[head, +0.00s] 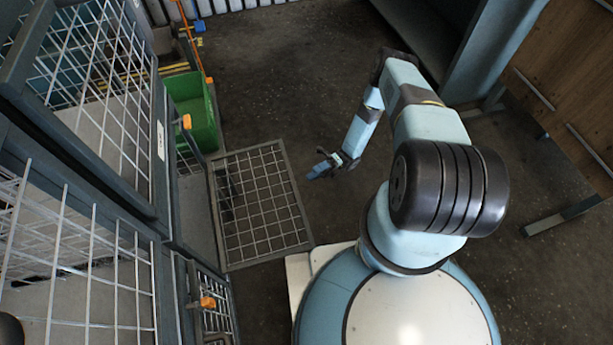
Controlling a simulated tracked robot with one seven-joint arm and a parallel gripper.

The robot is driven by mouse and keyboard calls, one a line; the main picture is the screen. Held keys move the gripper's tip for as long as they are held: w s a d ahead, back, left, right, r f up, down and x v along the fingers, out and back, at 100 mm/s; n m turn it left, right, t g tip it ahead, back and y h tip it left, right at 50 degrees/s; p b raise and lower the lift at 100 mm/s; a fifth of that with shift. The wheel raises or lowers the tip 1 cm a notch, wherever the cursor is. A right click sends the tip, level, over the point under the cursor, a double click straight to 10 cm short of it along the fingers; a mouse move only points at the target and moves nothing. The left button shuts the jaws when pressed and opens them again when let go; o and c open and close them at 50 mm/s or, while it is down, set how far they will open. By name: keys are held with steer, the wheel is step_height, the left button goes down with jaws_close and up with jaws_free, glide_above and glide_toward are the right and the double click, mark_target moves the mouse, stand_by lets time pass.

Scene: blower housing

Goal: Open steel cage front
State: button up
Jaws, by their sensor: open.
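The steel cage (165,225) stands along the left side, with grey frames and wire mesh. One mesh front (262,205) stands swung out from the cage into the floor space, and a pale opening (197,215) shows beside it. Other mesh fronts, at the upper left (95,85) and lower left, look closed. Orange handles show on the cage, one higher up (186,121) and one near the bottom (207,302). My gripper (318,171) is open and empty, to the right of the swung-out front and apart from it.
A green bin (192,112) stands beyond the swung-out front, next to the cage. A wooden-topped table (570,70) and a grey-blue cabinet (490,50) stand at the right. The dark floor (290,80) between them is clear.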

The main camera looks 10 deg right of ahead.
steer(key=shift+v, duration=1.1)
